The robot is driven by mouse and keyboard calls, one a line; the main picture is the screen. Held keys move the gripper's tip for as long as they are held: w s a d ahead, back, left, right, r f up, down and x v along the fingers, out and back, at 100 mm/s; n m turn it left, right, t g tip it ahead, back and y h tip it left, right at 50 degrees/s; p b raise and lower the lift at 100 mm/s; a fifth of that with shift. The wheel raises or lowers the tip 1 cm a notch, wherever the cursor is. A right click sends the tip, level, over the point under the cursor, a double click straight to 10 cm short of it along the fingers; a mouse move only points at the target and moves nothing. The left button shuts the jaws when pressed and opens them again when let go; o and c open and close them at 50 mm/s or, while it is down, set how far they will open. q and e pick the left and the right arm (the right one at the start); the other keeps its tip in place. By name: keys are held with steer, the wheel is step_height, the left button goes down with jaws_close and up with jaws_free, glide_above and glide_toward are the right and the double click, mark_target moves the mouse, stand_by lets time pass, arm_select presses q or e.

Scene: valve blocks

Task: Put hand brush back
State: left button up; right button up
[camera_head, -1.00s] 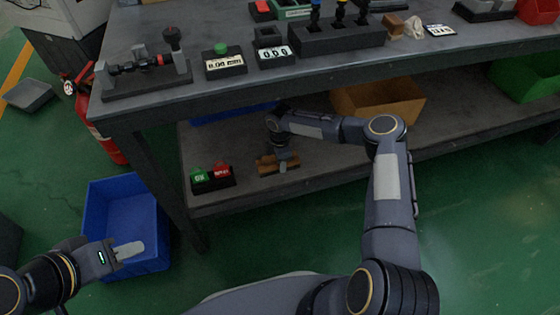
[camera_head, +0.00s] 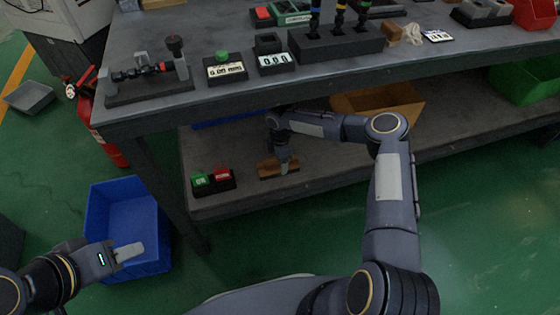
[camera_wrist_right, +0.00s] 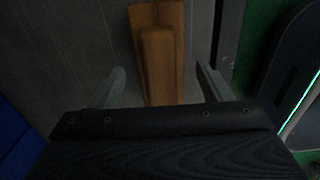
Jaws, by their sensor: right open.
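The hand brush (camera_head: 268,170), a brown wooden block with a raised grip, lies on the lower shelf of the workbench. In the right wrist view, the brush (camera_wrist_right: 160,60) sits between the two spread fingers of my right gripper (camera_wrist_right: 160,82), with clear gaps on both sides. In the head view, my right gripper (camera_head: 284,163) reaches down over the brush and hides part of it. My left gripper (camera_head: 128,252) is over the blue floor bin, away from the brush; its finger gap does not show.
A green and red button box (camera_head: 213,181) stands left of the brush on the shelf (camera_head: 330,170). An orange bin (camera_head: 400,98) is behind my right arm. The bench top (camera_head: 230,95) hangs above. A blue bin (camera_head: 125,205) stands on the floor at left.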

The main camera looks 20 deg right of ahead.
step_height(320, 180, up, 5)
steer(key=shift+f+p, duration=0.1)
steer(key=shift+p, duration=0.4)
steer(key=shift+s, duration=0.15)
